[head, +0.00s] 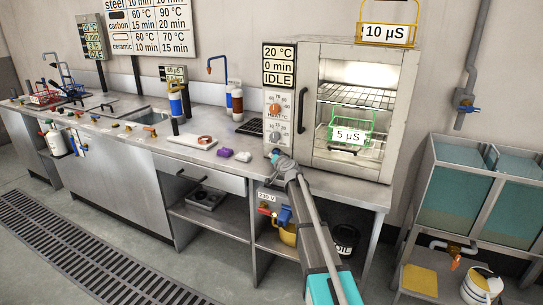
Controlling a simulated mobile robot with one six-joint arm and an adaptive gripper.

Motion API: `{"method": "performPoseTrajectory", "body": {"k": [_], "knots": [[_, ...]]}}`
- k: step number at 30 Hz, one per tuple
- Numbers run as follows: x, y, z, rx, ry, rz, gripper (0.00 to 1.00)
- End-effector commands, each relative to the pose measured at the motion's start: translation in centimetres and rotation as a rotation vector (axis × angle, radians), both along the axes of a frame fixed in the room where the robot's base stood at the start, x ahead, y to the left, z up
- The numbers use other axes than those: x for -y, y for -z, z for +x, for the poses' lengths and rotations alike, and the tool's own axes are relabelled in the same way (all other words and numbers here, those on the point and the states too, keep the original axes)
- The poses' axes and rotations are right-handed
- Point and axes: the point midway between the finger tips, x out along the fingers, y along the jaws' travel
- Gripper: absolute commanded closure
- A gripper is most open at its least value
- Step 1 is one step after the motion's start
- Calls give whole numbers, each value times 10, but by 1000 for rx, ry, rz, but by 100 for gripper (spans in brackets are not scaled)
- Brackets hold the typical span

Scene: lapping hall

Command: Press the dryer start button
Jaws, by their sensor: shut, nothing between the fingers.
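The dryer (396,120) is a grey metal cabinet with a glass door, standing at the right end of the bench. Its display (279,65) reads 20 °C, 0 min, IDLE. Its control panel (285,98) on the left of the front has a red-orange upper dial (274,109) and a grey lower dial (272,129). My gripper (277,154) is shut and empty at the panel's lower end, below the dials. I cannot make out the start button; the gripper covers that area. I cannot tell whether the gripper touches the panel.
A green basket (351,127) tagged 5 µS is inside the dryer, and a yellow basket (388,33) tagged 10 µS is on top. Teal-filled tanks (455,192) stand at right.

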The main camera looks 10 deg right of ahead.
Motion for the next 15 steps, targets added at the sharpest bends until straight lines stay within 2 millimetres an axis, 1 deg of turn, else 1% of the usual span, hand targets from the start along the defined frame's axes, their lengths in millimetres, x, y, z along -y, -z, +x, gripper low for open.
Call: {"method": "performPoseTrajectory", "body": {"k": [1,9,15], "knots": [[18,-4,12,18,38,-17,100],[17,-4,10,17,39,-18,100],[11,-3,-1,18,39,-20,100]]}}
